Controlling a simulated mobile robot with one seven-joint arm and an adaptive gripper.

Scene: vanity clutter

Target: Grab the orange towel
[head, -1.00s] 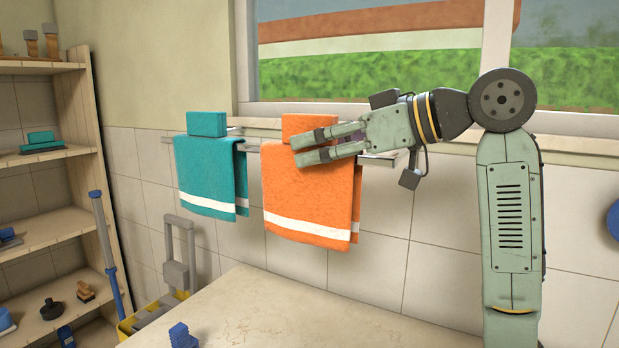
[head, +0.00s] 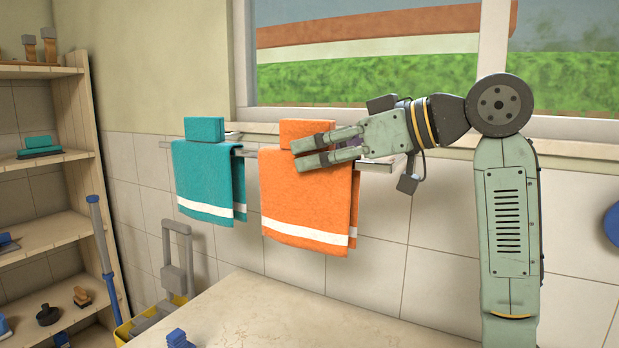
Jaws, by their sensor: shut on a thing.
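The orange towel (head: 305,204) hangs over a wall rail, with a white stripe near its lower edge. My gripper (head: 296,154) comes in from the right at the towel's top edge. Its two fingers are closed on the orange towel, with a small gap between their tips. The fingers cover part of the towel's top, so the exact grip is partly hidden. An orange block-like item (head: 305,127) stands just behind the towel's top; the upper finger overlaps its lower part in the picture.
A teal towel (head: 205,180) hangs left of the orange one, with a teal block (head: 204,129) behind it. The rail (head: 385,167) runs under the window sill. A pale counter (head: 270,312) lies below. Shelves (head: 50,235) stand at left, near a yellow bucket (head: 128,330).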

